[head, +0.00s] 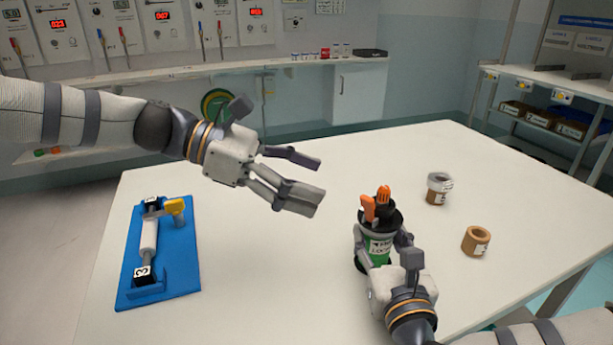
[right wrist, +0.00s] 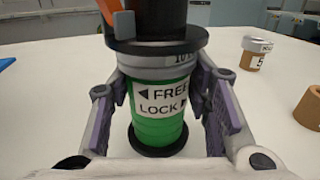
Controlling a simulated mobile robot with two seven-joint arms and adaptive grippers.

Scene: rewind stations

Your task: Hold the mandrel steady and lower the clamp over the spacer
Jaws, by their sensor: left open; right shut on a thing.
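An upright green and black piece, apparently the mandrel (head: 379,250), stands on the table. It has a FREE/LOCK label, a grey band and a black flange. An orange lever-like part (head: 369,208) and an orange knob (head: 384,193) sit on its top; I cannot tell which part is the clamp. My right gripper (head: 384,240) is shut on its green body, one finger at each side; the hold also shows in the right wrist view (right wrist: 160,105). My left gripper (head: 318,181) is open and empty, above the table and left of the mandrel. I cannot identify the spacer with certainty.
A tan hollow ring (head: 476,241) and a brown jar with a pale lid (head: 438,190) stand right of the mandrel. A blue board (head: 186,268) with a white roller (head: 149,236) and a yellow piece (head: 175,206) lies at left. The white table (head: 255,270) is clear between.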

